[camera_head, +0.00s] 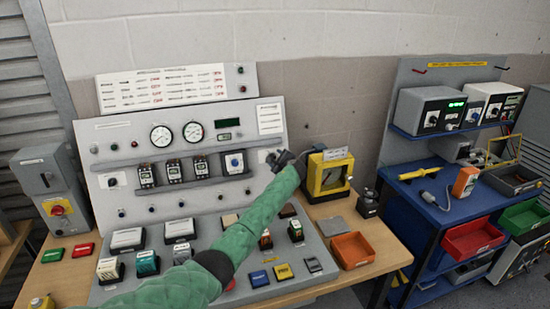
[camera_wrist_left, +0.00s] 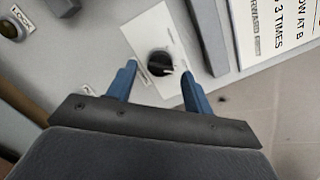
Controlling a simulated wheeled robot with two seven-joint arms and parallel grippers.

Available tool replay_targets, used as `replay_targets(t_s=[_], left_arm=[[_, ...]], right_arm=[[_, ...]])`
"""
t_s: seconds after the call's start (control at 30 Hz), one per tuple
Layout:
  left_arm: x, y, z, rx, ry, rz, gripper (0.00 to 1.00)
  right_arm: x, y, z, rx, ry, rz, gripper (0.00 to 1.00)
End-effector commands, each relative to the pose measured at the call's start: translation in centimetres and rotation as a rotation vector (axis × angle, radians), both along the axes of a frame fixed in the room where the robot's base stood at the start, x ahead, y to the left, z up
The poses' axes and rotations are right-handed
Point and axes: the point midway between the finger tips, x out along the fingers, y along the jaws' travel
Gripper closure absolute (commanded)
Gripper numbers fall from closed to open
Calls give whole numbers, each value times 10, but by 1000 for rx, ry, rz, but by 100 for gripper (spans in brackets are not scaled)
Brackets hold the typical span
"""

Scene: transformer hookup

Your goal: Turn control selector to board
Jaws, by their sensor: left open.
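The control selector is likely the black rotary knob (camera_wrist_left: 159,63) on a white plate in the left wrist view; its pointer mark faces the lower right of the picture. The plate's lettering is too small to read. My left gripper (camera_wrist_left: 157,72) is open, with one blue finger on each side of the knob in the picture. I cannot tell whether the fingers touch it. In the head view my left gripper (camera_head: 279,159) is at the right edge of the upright grey control panel (camera_head: 140,184) and hides the knob. My right gripper is not in view.
Two round gauges (camera_head: 161,136) and several switches sit on the panel. A yellow-framed box (camera_head: 328,173) stands close right of my gripper. An orange tray (camera_head: 353,250) sits at the table's right. A blue workbench (camera_head: 440,205) with instruments stands farther right.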

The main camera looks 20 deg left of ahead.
Motion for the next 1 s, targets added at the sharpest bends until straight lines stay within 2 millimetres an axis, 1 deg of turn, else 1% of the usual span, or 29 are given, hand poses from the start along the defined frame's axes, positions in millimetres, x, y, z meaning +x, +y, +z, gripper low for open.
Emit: replay_targets(t_s=[0.2, 0.5, 0.53, 0.73, 0.77, 1.0], left_arm=[[9, 7, -3, 1, 1, 0, 49], [10, 8, -4, 0, 0, 0, 49], [10, 8, -4, 0, 0, 0, 50], [10, 8, -4, 0, 1, 1, 90], [10, 8, -4, 0, 1, 1, 93], [10, 8, -6, -13, -8, 5, 93]], right_arm=[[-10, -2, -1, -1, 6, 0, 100], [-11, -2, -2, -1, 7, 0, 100], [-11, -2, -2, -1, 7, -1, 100], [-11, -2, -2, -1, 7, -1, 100], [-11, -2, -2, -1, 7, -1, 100], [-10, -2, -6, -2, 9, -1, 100]])
